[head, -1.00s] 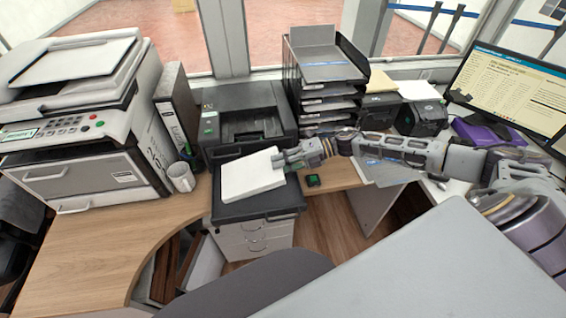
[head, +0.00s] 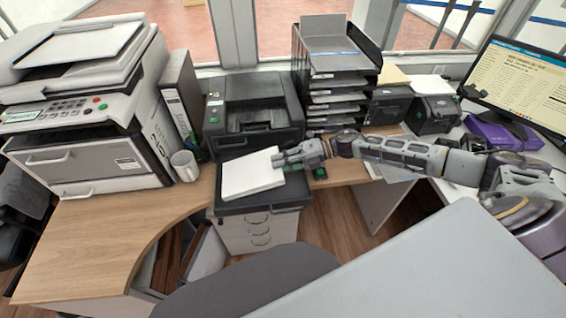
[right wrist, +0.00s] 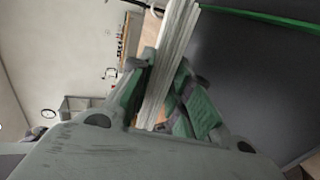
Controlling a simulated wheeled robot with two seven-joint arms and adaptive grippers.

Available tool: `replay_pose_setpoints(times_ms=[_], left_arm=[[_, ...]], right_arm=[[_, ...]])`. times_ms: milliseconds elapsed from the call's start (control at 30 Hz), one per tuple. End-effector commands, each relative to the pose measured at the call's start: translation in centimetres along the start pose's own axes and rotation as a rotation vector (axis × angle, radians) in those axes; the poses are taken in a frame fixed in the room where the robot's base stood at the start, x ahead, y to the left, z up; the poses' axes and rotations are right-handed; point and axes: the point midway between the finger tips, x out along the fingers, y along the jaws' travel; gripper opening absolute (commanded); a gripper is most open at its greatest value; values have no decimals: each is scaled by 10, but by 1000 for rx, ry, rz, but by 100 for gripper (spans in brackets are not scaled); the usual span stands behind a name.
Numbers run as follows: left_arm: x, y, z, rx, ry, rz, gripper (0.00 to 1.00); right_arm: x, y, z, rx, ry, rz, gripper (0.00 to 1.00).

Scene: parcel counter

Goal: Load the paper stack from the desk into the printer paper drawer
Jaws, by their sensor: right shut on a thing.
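A white paper stack (head: 252,176) shows in the head view, over the dark top of a small drawer cabinet. My right gripper (head: 280,160) is shut on the right edge of the stack. In the right wrist view the stack (right wrist: 172,65) stands between the fingers of the gripper (right wrist: 165,95), seen edge-on. Whether the stack touches the cabinet top, I cannot tell. A large white printer (head: 85,110) stands on the desk at the left, with a handled front drawer (head: 62,160) that looks closed. My left gripper is not in view.
A black printer (head: 250,115) stands behind the cabinet (head: 262,230). The wooden desk (head: 100,235) is clear at front left. A tray rack (head: 330,80) is at the back.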

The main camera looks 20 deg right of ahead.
Motion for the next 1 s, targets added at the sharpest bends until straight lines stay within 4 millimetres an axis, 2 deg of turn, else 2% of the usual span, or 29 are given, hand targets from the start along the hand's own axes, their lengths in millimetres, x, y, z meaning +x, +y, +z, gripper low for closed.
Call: replay_pose_setpoints(times_ms=[333,533,767,1000], left_arm=[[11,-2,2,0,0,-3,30],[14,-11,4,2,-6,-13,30],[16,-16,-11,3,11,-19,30],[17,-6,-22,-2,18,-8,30]], right_arm=[[8,-14,1,-1,0,3,0],[12,-20,1,-1,0,3,0],[16,-26,1,-1,0,3,0],[19,-31,1,-2,0,3,0]])
